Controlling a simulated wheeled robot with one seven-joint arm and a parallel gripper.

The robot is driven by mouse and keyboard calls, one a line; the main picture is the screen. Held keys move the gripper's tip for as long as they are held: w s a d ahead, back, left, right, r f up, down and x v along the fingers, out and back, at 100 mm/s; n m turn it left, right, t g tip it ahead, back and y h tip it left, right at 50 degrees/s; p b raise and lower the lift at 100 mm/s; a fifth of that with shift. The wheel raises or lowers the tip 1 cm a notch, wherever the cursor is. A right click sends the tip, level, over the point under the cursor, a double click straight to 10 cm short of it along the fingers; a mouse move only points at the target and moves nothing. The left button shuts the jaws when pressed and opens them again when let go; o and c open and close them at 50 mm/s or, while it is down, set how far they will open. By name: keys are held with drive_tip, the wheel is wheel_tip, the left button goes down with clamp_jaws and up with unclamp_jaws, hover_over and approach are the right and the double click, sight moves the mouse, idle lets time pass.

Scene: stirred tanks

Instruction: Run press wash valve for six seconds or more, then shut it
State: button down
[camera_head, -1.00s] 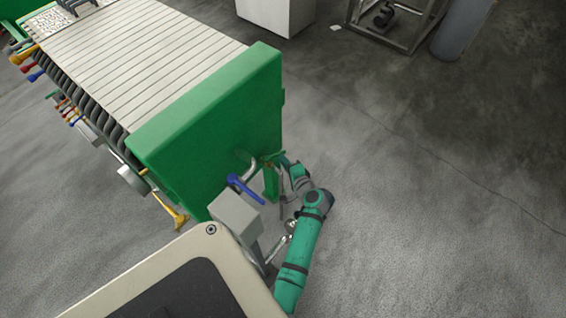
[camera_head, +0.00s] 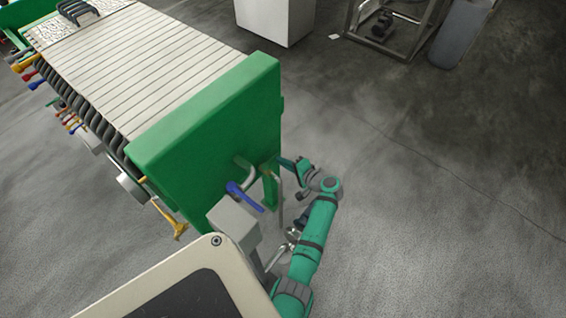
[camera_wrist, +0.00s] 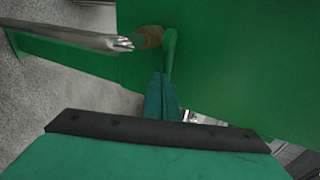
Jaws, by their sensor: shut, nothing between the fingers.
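The filter press ends in a green end plate (camera_head: 205,135). A blue-handled lever valve (camera_head: 245,197) sits on a pipe at its face. In the wrist view, a green lever handle (camera_wrist: 170,52) hangs from a brass-coloured valve body (camera_wrist: 149,37) at the end of a metal pipe (camera_wrist: 75,36). No label shows which one is the wash valve. My gripper (camera_wrist: 162,98) is shut and empty, its tips just below the green handle; I cannot tell if they touch. In the head view my gripper (camera_head: 288,164) is by the plate's right edge.
A grey box on a post (camera_head: 234,220) stands just left of my arm. A yellow lever (camera_head: 178,228) hangs below the plate's left side. A white cabinet (camera_head: 275,20) and a metal frame (camera_head: 395,30) stand at the back. The floor at right is clear.

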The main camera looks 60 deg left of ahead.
idle(0.3)
drive_tip(key=s+v, duration=0.1)
drive_tip(key=v, duration=0.8)
drive_tip(key=s+d+f+v, duration=0.1)
drive_tip(key=v, duration=0.8)
drive_tip(key=shift+s+f, duration=0.35)
idle(0.7)
